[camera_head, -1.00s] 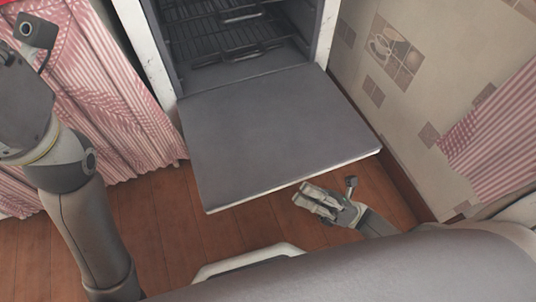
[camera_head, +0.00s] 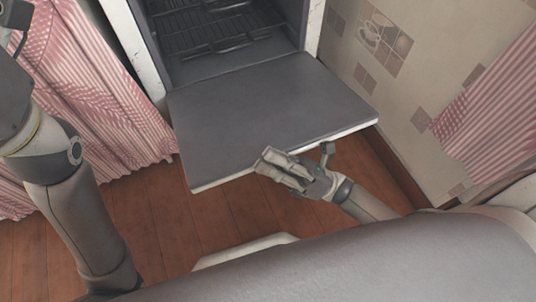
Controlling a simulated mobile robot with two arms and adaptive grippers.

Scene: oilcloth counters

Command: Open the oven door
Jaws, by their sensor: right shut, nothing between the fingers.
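The oven door (camera_head: 265,110) is folded down and lies nearly flat, its grey inner face up. The oven cavity (camera_head: 215,50) behind it is open, with dark wire racks inside. My right gripper (camera_head: 266,160) is at the front edge of the door, overlapping it in the view, with its fingers together and nothing seen between them. I cannot tell whether it touches the door. My left arm (camera_head: 75,200) comes up at the left, and its gripper lies outside the view.
A pink striped curtain (camera_head: 85,90) hangs left of the oven. A tiled wall (camera_head: 430,75) stands close on the right, with another striped curtain (camera_head: 495,120). The wooden floor (camera_head: 165,215) in front is clear.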

